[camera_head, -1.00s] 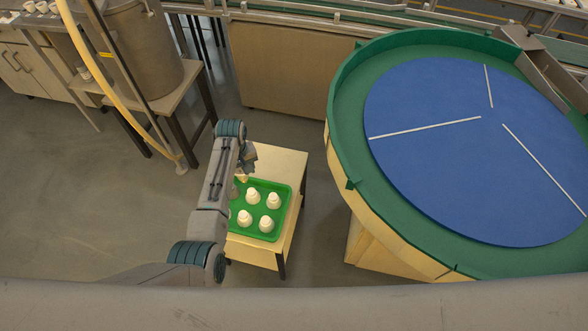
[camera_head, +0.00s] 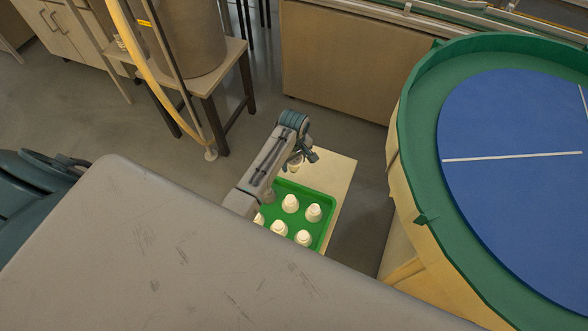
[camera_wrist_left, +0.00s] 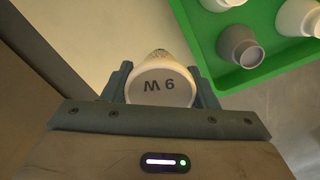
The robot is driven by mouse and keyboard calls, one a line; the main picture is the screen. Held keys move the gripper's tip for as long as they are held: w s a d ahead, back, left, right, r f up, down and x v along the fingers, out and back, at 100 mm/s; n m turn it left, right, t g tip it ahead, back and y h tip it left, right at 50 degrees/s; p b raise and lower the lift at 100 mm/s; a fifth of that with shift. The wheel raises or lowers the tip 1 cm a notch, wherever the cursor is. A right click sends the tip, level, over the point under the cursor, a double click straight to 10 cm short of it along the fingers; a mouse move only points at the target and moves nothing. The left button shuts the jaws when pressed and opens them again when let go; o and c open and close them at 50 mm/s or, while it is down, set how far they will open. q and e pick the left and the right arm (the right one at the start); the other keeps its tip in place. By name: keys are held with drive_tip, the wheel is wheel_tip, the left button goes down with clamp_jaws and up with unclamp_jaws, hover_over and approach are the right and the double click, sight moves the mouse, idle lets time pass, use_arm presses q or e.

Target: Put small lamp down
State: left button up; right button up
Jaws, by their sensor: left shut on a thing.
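My left gripper (camera_head: 303,158) is shut on a small white lamp (camera_wrist_left: 162,86). In the left wrist view the lamp's round end faces the camera and bears dark characters. In the head view the lamp (camera_head: 294,164) is partly hidden by the gripper. It is over the bare far part of a small pale table (camera_head: 335,168), just beyond a green tray (camera_head: 325,236). I cannot tell whether it touches the tabletop. Several white lamps (camera_head: 290,204) stand in the tray, and a grey-looking one (camera_wrist_left: 240,46) shows near the tray's edge in the wrist view. My right gripper is not in view.
A large round table with a blue top (camera_head: 510,165) and green rim stands at the right. A metal drum (camera_head: 185,35) on a wooden stand is at the upper left. Bare tabletop lies beyond the tray.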

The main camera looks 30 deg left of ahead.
sight(293, 168)
use_arm(q)
wheel_tip(293, 168, down, 4)
drive_tip(key=shift+r, duration=0.25)
drive_tip(key=shift+f, duration=0.4)
drive_tip(key=o, duration=0.6)
drive_tip(key=shift+f, duration=0.1)
drive_tip(key=shift+o, duration=0.5)
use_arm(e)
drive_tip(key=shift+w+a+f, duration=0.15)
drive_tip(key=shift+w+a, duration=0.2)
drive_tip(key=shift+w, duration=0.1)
